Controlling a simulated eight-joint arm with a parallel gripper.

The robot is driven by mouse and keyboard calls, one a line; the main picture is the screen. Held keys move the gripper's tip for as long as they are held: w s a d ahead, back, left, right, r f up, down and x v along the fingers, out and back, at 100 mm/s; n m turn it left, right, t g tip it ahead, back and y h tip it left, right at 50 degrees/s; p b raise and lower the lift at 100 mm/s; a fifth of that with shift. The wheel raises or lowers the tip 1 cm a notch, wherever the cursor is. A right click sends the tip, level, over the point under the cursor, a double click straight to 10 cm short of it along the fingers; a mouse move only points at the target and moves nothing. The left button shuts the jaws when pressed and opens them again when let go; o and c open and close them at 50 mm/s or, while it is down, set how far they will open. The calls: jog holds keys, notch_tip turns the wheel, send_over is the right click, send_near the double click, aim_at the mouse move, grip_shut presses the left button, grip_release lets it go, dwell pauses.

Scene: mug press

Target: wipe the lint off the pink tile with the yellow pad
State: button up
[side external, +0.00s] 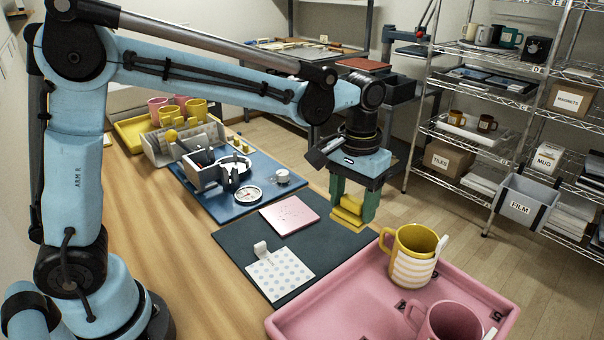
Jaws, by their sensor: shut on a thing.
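The pink tile (289,216) lies flat on the dark mat (238,247), with small dark specks of lint on its face. My gripper (352,205) points down to the right of the tile, over the right end of the mat. Its green fingers are shut on the yellow pad (349,214), which sits low between them. The pad is apart from the tile. I cannot tell whether the pad touches the mat.
A dotted white sheet (280,275) with a small roll lies in front of the tile. A pink tray (360,300) holds a yellow mug (410,254) and a pink mug (450,324) at the front right. A blue press board (215,208) stands behind the mat.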

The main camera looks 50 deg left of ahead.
jog(key=a+f+n, duration=0.2)
jog(key=a+n, duration=0.6)
jog(key=a, duration=1.4)
jog(key=shift+s+f, duration=0.2)
jog(key=shift+f, duration=4)
jog(key=shift+d+r, duration=0.2)
jog(key=shift+d, duration=0.3)
jog(key=shift+c, duration=0.4)
jog(key=shift+d, duration=0.35)
jog(key=shift+s+d+f, duration=0.1)
jog(key=shift+d, duration=1.35)
jog(key=shift+s+d, duration=0.1)
jog(key=shift+d, duration=1.3)
jog(key=shift+w+a, duration=0.15)
jog(key=shift+a, duration=1.8)
jog(key=shift+w+a, duration=0.1)
jog(key=shift+a, duration=1.8)
jog(key=shift+w+d, duration=0.2)
jog(key=shift+d, duration=0.55)
jog(key=shift+s+d, duration=0.2)
jog(key=shift+d, duration=2.85)
jog(key=shift+w+a, duration=0.2)
jog(key=shift+a, duration=3.4)
jog(key=shift+a+r, duration=0.15)
jog(key=shift+r, duration=0.05)
notch_tip(320, 180, up, 8)
